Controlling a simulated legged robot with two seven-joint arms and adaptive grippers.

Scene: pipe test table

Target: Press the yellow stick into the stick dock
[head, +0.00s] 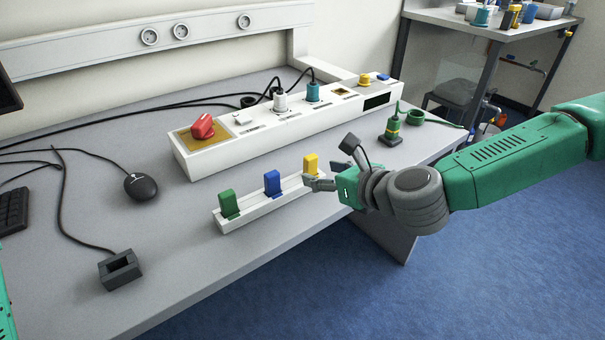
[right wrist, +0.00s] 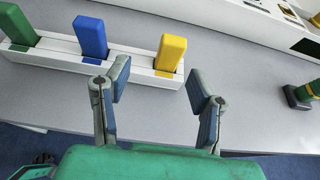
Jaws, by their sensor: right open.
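The yellow stick (head: 310,163) stands upright at the right end of a white rack (head: 263,212), beside a blue stick (head: 272,182) and a green stick (head: 229,204). In the right wrist view the yellow stick (right wrist: 171,52) is just beyond my fingertips, between the lines of the two fingers. My right gripper (head: 325,178) is open and empty at the rack's right end; it also shows in the right wrist view (right wrist: 158,82). A dark grey box with a slot (head: 120,268), apparently the stick dock, sits near the table's front edge. My left gripper is out of view.
A long white panel (head: 290,115) with a red switch (head: 203,126) and plugs stands behind the rack. A mouse (head: 140,186) and cables lie at left. A green and yellow connector (head: 392,130) stands at right. The table between rack and grey box is clear.

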